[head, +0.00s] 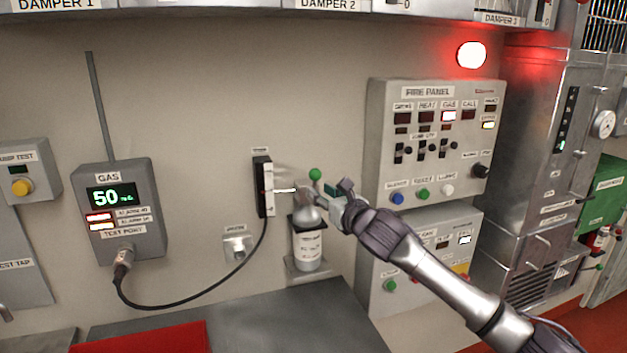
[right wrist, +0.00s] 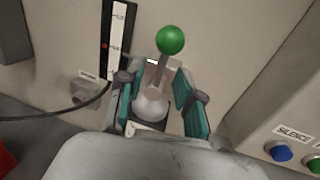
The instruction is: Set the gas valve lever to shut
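The gas valve lever, with a green ball knob (head: 315,175), stands above a small grey gas bottle (head: 307,248) on the wall shelf. In the right wrist view the knob (right wrist: 170,40) tops a short upright stem, leaning slightly right, over the pale bottle shoulder (right wrist: 150,106). My right gripper (head: 322,192) is at the bottle's top. In its wrist view the two teal fingers (right wrist: 156,92) are apart, one on each side of the valve body, below the knob. I cannot tell whether either finger touches it. My left gripper is out of view.
A black flow gauge (head: 263,187) is on the wall just left of the bottle. A hose (head: 190,303) loops from it to the gas detector (head: 117,215), which reads 50. The fire panel (head: 433,145) stands close on the right, under a lit red lamp (head: 471,55).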

